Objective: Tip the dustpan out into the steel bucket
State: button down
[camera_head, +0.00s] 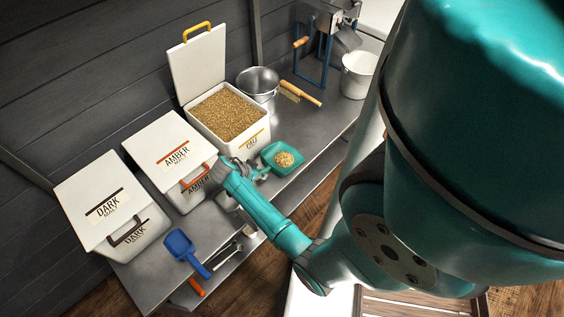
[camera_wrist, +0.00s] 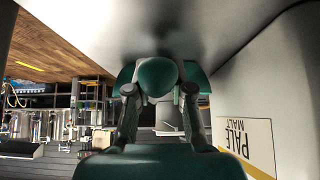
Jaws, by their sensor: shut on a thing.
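The teal dustpan (camera_head: 271,152) holds a small heap of pale grain (camera_head: 284,159). It is in front of the open malt bin, over or on the steel bench; I cannot tell whether it touches. My gripper (camera_head: 262,175) is shut on the dustpan at its near left side. The steel bucket (camera_head: 258,80) stands behind the dustpan, right of the open bin, upright. Its inside looks empty from here.
The open bin of pale malt (camera_head: 247,143) stands left of the bucket. A wooden-handled brush (camera_head: 303,94) lies right of the bucket. A white bucket (camera_head: 358,76) and a mill (camera_head: 322,40) stand further right. Closed amber (camera_head: 168,145) and dark (camera_head: 103,200) bins and a blue scoop (camera_head: 183,248) are left.

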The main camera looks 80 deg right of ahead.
jog(key=shift+r, duration=3)
jog(key=c, duration=1.8)
grip_release()
grip_shut()
